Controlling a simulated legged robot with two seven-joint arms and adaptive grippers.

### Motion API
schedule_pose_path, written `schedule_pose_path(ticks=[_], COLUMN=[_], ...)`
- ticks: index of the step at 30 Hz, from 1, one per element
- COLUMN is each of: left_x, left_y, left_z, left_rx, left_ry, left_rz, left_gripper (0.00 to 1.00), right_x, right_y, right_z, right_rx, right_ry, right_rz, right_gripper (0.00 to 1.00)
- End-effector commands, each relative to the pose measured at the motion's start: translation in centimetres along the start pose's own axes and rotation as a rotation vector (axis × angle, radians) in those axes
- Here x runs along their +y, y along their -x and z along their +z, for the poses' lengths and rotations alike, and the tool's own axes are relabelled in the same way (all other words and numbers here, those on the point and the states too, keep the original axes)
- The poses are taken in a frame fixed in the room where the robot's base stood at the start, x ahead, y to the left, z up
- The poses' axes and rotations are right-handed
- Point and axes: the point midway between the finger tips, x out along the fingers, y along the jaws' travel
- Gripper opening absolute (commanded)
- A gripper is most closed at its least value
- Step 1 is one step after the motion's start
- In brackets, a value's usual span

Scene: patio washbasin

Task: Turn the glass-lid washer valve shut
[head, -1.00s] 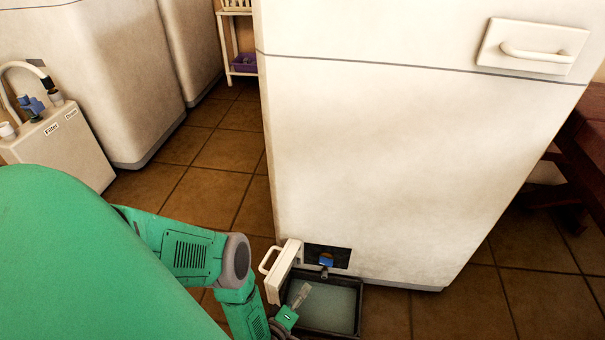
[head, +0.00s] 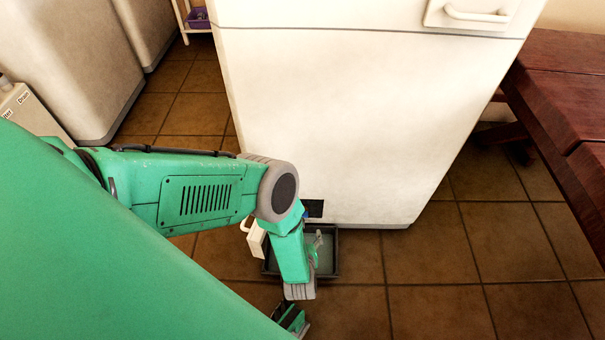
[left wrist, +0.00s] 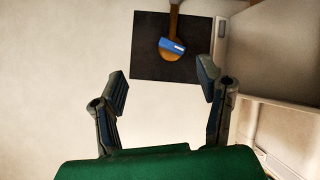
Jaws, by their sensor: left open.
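The blue valve handle (left wrist: 172,46), on a brown round fitting, sits in front of a black recess panel (left wrist: 150,68) in the left wrist view. In the head view, the dark recess (head: 314,208) shows low on the white washer (head: 350,120); my arm hides most of the valve. My left gripper (left wrist: 163,85) is open and empty in the left wrist view. Its fingers are spread, with the valve beyond them, apart from both. In the head view my forearm hides much of this gripper. My right gripper is not in view.
A small white flap (head: 256,238) stands open beside the recess. A dark tray (head: 334,262) lies on the tiles under it. A dark red wooden bench (head: 560,90) stands at the right. Other white machines (head: 60,70) stand at the left. The tiled floor at front right is clear.

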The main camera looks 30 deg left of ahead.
Motion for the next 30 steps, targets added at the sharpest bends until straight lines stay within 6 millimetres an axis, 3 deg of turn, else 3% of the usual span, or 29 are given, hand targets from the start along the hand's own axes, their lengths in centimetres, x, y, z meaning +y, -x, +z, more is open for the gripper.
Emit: schedule_pose_path(ticks=[1, 7, 16, 20, 30], left_x=[1.3, 2.6, 2.7, 2.1, -0.2], left_y=[0.1, 0.8, 0.6, -1.2, -8.1], left_z=[-0.4, -2.2, -3.2, -2.9, -2.0], left_rx=[-0.022, -0.123, -0.180, -0.179, -0.178], left_ry=[-0.097, -0.416, -0.538, -0.537, -0.534], left_rz=[-0.039, -0.209, -0.282, -0.282, -0.282], left_gripper=[0.60, 0.60, 0.60, 0.60, 0.60], right_x=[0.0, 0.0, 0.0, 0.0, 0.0], right_y=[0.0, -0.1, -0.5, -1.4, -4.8], right_z=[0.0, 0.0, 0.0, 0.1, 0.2], right_rx=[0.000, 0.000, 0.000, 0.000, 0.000], right_ry=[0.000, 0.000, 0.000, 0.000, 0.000], right_rz=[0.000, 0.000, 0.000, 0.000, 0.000], right_gripper=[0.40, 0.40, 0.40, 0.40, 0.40])
